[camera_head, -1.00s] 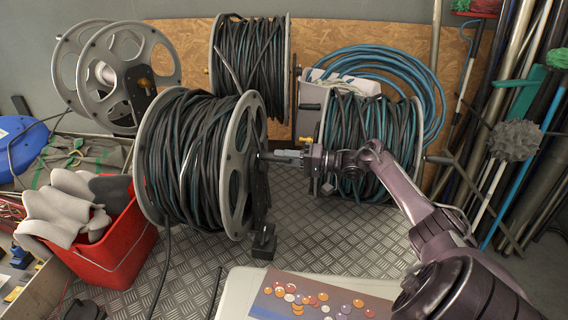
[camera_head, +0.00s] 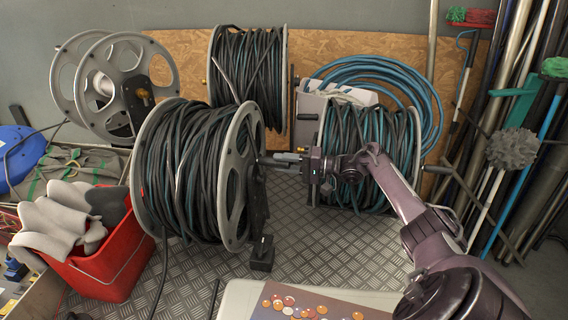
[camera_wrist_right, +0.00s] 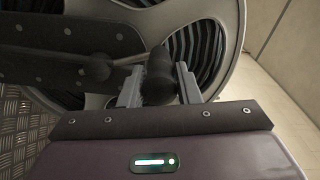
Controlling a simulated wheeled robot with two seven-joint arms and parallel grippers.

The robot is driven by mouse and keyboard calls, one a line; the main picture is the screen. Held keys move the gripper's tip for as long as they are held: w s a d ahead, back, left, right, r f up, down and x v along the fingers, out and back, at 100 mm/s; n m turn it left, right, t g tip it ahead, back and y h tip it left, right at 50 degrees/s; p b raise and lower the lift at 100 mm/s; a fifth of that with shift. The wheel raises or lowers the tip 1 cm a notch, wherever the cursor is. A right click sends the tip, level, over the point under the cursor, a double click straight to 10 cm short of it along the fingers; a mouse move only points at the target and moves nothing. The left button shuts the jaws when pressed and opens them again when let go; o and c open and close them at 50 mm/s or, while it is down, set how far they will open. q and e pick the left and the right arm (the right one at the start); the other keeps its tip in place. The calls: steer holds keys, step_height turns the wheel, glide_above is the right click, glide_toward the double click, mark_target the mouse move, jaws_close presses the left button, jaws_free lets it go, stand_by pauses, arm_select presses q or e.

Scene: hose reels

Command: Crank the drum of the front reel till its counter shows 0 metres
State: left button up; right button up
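The front reel (camera_head: 195,170) stands left of centre in the head view, wound with dark and green hose between grey flanges. Its black stand (camera_head: 258,205) is on the right side. My right gripper (camera_head: 285,158) is at this side, level with the hub. In the right wrist view, the dark crank handle (camera_wrist_right: 159,72) sits between the two grey fingers of my right gripper (camera_wrist_right: 160,88), which appear closed on it. I cannot make out a counter reading. My left gripper is not in view.
Another hose reel (camera_head: 365,150) stands close behind my right arm, and one more (camera_head: 248,80) at the back. An empty reel (camera_head: 115,80) is at back left. A red bucket (camera_head: 115,265) with grey gloves stands front left. Poles lean at right.

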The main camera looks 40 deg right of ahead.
steer(key=o, duration=0.3)
steer(key=shift+s, duration=0.1)
steer(key=shift+b+v, duration=0.8)
steer(key=shift+v, duration=3.05)
